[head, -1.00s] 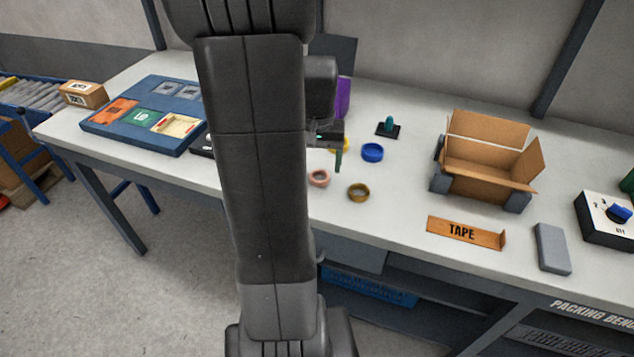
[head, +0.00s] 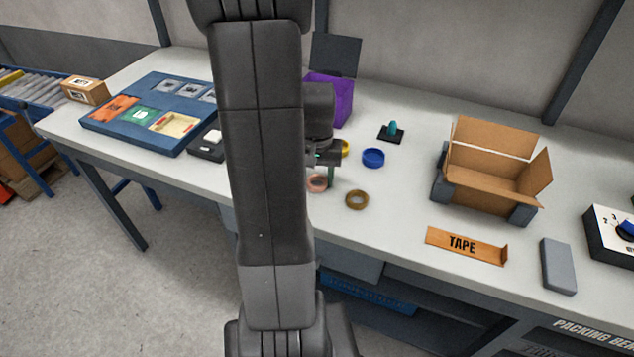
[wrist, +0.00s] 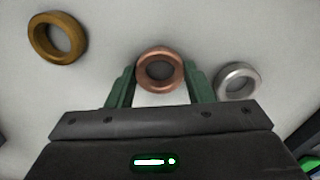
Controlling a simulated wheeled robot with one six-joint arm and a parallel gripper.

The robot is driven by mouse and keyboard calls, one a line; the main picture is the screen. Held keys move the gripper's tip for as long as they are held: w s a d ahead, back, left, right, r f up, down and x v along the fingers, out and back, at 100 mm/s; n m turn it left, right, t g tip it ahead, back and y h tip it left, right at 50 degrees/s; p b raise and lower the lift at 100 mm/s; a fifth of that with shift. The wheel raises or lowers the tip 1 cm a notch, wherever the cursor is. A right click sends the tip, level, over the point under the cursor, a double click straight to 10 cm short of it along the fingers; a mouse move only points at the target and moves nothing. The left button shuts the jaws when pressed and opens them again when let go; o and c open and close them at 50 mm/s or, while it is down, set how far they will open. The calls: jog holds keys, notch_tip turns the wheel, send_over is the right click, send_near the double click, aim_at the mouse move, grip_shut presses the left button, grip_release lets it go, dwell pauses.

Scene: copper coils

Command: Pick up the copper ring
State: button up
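The copper ring (head: 316,184) lies flat on the bench just right of my arm in the head view, partly covered by my gripper. My gripper (head: 326,173) is open and empty, pointing down close over the ring. I cannot tell its exact height above the bench.
A brown-gold ring (head: 357,200) lies right of the copper ring. A silver ring (wrist: 237,80) lies close beside the right finger in the wrist view. A blue ring (head: 373,158), yellow ring (head: 346,148), purple box (head: 343,98) and open carton (head: 484,185) stand farther off.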

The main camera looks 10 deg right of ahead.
jog(key=c, duration=0.4)
jog(key=shift+r, duration=0.1)
jog(key=shift+c, duration=0.2)
